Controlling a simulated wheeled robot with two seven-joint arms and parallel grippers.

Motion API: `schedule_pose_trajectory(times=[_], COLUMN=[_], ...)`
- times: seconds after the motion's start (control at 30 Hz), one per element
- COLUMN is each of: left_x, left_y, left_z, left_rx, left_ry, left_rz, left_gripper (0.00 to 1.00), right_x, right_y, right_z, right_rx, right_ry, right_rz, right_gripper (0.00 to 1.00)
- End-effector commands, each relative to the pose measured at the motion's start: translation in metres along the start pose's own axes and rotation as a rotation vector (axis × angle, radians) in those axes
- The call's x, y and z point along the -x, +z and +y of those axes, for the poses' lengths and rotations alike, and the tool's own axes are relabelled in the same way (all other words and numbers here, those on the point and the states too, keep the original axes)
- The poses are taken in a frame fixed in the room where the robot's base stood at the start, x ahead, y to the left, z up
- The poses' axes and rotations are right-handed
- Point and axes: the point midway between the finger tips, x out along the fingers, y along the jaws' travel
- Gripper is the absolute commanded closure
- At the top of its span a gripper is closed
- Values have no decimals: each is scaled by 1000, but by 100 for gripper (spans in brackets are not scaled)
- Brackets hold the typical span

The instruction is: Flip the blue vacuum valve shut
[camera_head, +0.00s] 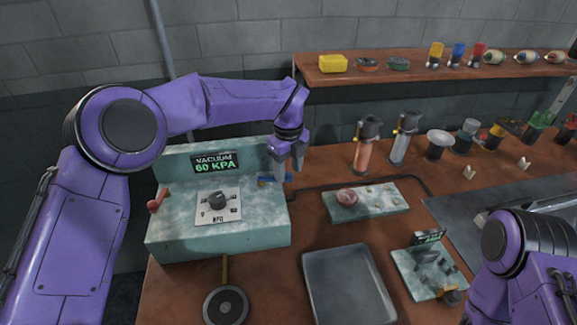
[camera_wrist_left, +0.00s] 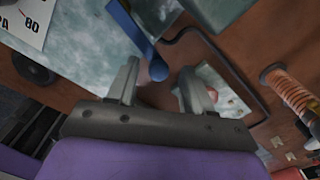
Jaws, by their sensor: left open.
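The blue vacuum valve lever (camera_head: 268,180) sits at the right end of the pale green vacuum box (camera_head: 175,235), partly hidden by my left gripper in the head view. In the left wrist view the blue lever (camera_wrist_left: 136,33) reaches down to a rounded tip near the gap between my fingers. My left gripper (camera_head: 287,172) is open, pointing down beside the lever; its fingers also show in the left wrist view (camera_wrist_left: 160,88). I cannot tell whether they touch the lever. My right arm shows at the lower right, but its fingers are out of view.
The box carries a dial (camera_head: 217,201), a red lever (camera_head: 157,200) and a display reading "VACUUM 60 KPA" (camera_head: 214,163). A green plate with a red button (camera_head: 347,197), a grey tray (camera_head: 345,285) and several bottles stand to the right. A dark cable runs behind the plate.

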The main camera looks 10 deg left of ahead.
Motion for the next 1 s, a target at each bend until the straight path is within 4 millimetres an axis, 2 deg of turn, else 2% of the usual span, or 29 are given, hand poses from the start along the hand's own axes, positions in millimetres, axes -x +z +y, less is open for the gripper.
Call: schedule_pose_trajectory(times=[0.1, 0.33, 0.4, 0.5, 0.77, 1.0], left_x=[-7, -9, -8, -8, -8, -9], left_y=[0, 0, 0, 0, 0, -4], left_z=[0, 0, 0, 0, 0, 5], left_rx=[-2, -1, -1, -1, -12, -98], left_ry=[1, 0, 0, 0, -1, -1], left_rz=[0, 0, 0, -1, -1, 1], left_gripper=[49, 49, 72, 100, 100, 100], right_x=[2, 2, 2, 2, 1, -2], right_y=[-1, -1, -1, -1, -1, 1], right_z=[0, 0, 0, 0, 0, 0], right_rx=[0, 0, 0, 0, 0, 0], right_ry=[0, 0, 0, 0, 0, 0], right_rz=[0, 0, 0, 0, 0, 0], right_gripper=[38, 38, 38, 38, 38, 38])
